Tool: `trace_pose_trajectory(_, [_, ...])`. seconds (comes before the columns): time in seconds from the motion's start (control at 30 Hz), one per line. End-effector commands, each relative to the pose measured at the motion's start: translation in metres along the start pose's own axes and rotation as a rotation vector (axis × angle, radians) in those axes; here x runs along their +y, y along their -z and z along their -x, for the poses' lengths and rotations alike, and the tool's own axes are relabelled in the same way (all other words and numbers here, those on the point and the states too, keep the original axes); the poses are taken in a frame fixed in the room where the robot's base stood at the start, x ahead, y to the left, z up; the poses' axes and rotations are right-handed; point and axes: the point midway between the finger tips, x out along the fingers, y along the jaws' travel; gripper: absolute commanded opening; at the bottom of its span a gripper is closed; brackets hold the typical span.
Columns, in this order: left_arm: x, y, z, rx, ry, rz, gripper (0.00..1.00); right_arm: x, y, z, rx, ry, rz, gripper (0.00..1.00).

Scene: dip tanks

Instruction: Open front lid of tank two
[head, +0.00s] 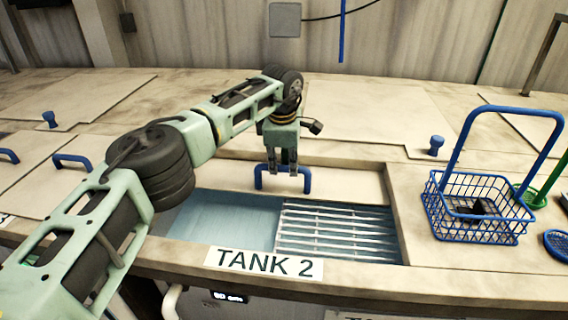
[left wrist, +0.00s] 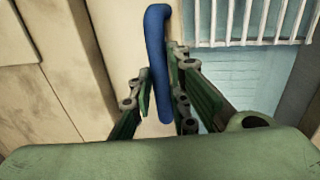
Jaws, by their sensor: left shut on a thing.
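Tank two, marked by a white "TANK 2" label (head: 264,263) on its front edge, shows an opening with blue-grey water (head: 225,222) on the left and a slatted rack (head: 335,232) on the right. The front lid (head: 345,184) lies behind that opening, with a blue handle (head: 259,179) on it. My left gripper (head: 285,172) is shut on the blue handle. In the left wrist view the handle (left wrist: 156,60) runs between the two fingers (left wrist: 160,100). My right gripper is not in view.
A blue wire basket (head: 477,232) with a dark thing inside stands on the counter at right. A blue knob (head: 436,145) stands behind it. Other lids with blue handles (head: 72,160) lie at left. A wall closes off the back.

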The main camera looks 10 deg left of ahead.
Motion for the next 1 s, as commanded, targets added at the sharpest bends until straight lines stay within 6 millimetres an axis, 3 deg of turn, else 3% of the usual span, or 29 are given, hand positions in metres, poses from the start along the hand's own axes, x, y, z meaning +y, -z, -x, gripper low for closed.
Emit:
trace_pose_trajectory(0.07, [0.002,-0.001,0.003,-0.003,-0.006,-0.001,0.0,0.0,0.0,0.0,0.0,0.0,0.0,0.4])
trace_pose_trajectory(0.1, [0.002,-0.001,0.003,-0.003,-0.005,-0.001,0.18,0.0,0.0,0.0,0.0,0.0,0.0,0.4])
trace_pose_trajectory(0.3, [0.001,-0.001,0.002,-0.002,-0.003,-0.001,0.35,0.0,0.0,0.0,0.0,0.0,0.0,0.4])
trace_pose_trajectory(0.67, [0.0,0.0,0.005,-0.001,-0.001,0.0,0.35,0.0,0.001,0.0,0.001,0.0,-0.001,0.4])
trace_pose_trajectory(0.77, [0.001,-0.001,0.018,-0.002,-0.004,-0.002,0.35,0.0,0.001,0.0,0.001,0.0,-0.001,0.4])
trace_pose_trajectory(1.0, [0.001,-0.001,0.069,-0.001,-0.005,-0.001,0.35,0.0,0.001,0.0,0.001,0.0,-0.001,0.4])
